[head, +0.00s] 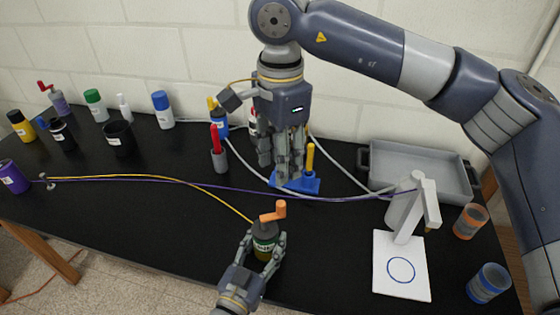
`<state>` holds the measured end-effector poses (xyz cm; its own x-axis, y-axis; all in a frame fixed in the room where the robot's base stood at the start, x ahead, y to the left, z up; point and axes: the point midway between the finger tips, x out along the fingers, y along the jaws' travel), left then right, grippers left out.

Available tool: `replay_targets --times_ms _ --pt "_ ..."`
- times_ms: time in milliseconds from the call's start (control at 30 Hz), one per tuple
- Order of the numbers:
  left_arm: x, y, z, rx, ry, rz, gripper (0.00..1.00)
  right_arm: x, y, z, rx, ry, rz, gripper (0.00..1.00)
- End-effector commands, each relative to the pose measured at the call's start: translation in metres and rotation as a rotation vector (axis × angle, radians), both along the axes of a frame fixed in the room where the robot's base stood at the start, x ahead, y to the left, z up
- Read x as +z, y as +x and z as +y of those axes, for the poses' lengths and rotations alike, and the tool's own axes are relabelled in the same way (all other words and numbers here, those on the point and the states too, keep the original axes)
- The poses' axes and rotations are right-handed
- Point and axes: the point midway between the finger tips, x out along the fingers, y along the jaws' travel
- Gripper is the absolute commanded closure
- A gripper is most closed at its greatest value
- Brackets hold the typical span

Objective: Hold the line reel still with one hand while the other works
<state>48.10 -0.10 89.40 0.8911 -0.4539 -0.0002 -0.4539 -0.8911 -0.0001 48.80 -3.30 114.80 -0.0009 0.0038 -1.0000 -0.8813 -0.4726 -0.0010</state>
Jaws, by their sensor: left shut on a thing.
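A dark reel (264,228) with an orange crank handle (273,212) on top stands near the front edge of the black table. A yellow line (180,179) runs from beside it toward the far left. My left gripper (267,256) is shut on this reel, with a finger on each side of it. My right gripper (290,172) points down farther back, over a blue base (309,186) with a yellow handle (310,156). Its fingers look close together, and I cannot tell whether it touches or holds anything.
A grey tray (415,170) lies at the back right, behind a white stand (408,208) and a white card with a blue ring (401,267). Orange (470,221) and blue (489,283) jars stand at the right. Several bottles, a black cup (119,138) and a purple reel (13,177) are at the left.

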Motion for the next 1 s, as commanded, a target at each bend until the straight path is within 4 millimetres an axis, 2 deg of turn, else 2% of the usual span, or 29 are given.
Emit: replay_targets --times_ms 433,567,667,1000 --pt "0.0 0.0 0.0001 0.0 0.0 0.0 0.81 -0.0004 0.0001 -0.0002 -0.007 -0.001 0.0 0.63" --pt "0.0 0.0 0.0001 0.0 0.0 0.0 0.81 -0.0004 0.0001 -0.0004 -0.074 -0.001 0.0 0.63" --pt "0.0001 0.0001 0.0 0.0 0.0 0.0 0.81 -0.0002 0.0001 -0.0006 -0.186 -0.002 0.0 0.63" --pt "0.0001 0.0001 0.0 0.0 0.0 0.0 0.81 0.0007 0.0001 -0.0015 -0.729 -0.002 0.0 0.63"
